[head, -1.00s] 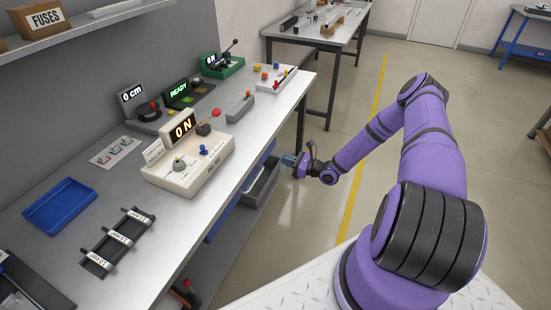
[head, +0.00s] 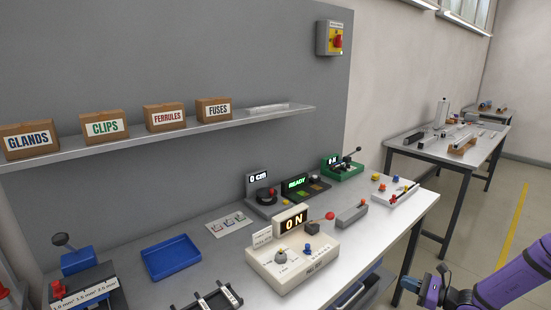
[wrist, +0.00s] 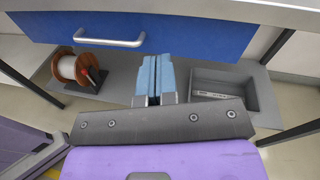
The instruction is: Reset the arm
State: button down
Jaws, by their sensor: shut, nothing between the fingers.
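My gripper (wrist: 154,80) shows in the wrist view with its two blue fingers together and nothing between them. It points at the space under the bench, below a blue drawer (wrist: 150,30) with a metal handle. In the head view my purple arm (head: 515,280) is at the lower right, off the bench's front edge. The gripper end (head: 432,290) there is small and apart from the bench. The bench (head: 345,240) carries a white device (head: 292,262) whose display reads "0N".
Under the bench are a wire spool (wrist: 88,68) and a grey bin (wrist: 225,75). A blue tray (head: 170,257), a green device (head: 342,168) and other small devices stand on the bench. A shelf (head: 150,150) holds boxes above. Open floor lies at the right.

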jog(key=s+a+r+n+g+h, duration=0.25)
jog(key=a+r+n+g, duration=0.2)
jog(key=r, duration=0.55)
jog(key=s+a+r+n+g+h, duration=0.1)
jog(key=s+a+r+n+g, duration=0.2)
jog(key=r+n, duration=0.55)
jog(key=s+a+r+n+g+h, duration=0.2)
jog(key=s+a+r+n+g, duration=0.15)
jog(key=r, duration=0.95)
jog(key=s+a+r+n+t+h, duration=0.1)
jog(key=s+r+n+h, duration=0.3)
jog(key=s+r, duration=0.4)
jog(key=s+a+r+n+t+h, duration=0.2)
jog(key=s+r, duration=0.7)
jog(key=s, duration=0.6)
jog(key=shift+s+a+r+n+t+h, duration=0.15)
jog(key=shift+s+r+n+t+h, duration=0.1)
jog(key=shift+n+t+h, duration=0.75)
